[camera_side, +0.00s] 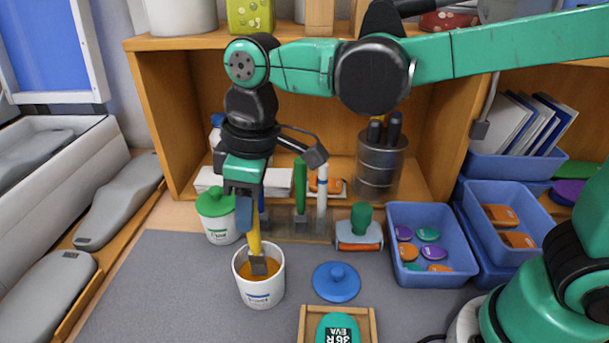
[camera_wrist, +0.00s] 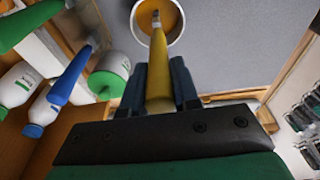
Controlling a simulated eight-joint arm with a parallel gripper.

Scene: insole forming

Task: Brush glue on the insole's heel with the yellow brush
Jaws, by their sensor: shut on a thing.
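My gripper (camera_side: 246,213) points down and is shut on the handle of the yellow brush (camera_side: 254,242). The brush is nearly upright, its bristle end inside a white pot (camera_side: 262,297) of amber glue. In the wrist view the yellow brush (camera_wrist: 158,75) runs from between my fingers (camera_wrist: 163,83) into the white pot (camera_wrist: 135,22). How deep the bristles sit is hard to tell. A teal piece marked "36 R EVA" (camera_side: 325,323), perhaps the insole, lies in a wooden tray (camera_side: 304,322) at the bottom edge of the side view, partly cut off.
A blue lid (camera_side: 336,281) lies right of the pot. A green-capped jar (camera_side: 218,222) stands close behind it. A green-handled roller (camera_side: 360,235) and blue bins (camera_side: 432,222) are at the back right. Grey foot-shaped pieces (camera_side: 118,200) lie left. The grey mat (camera_side: 165,285) is clear left of the pot.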

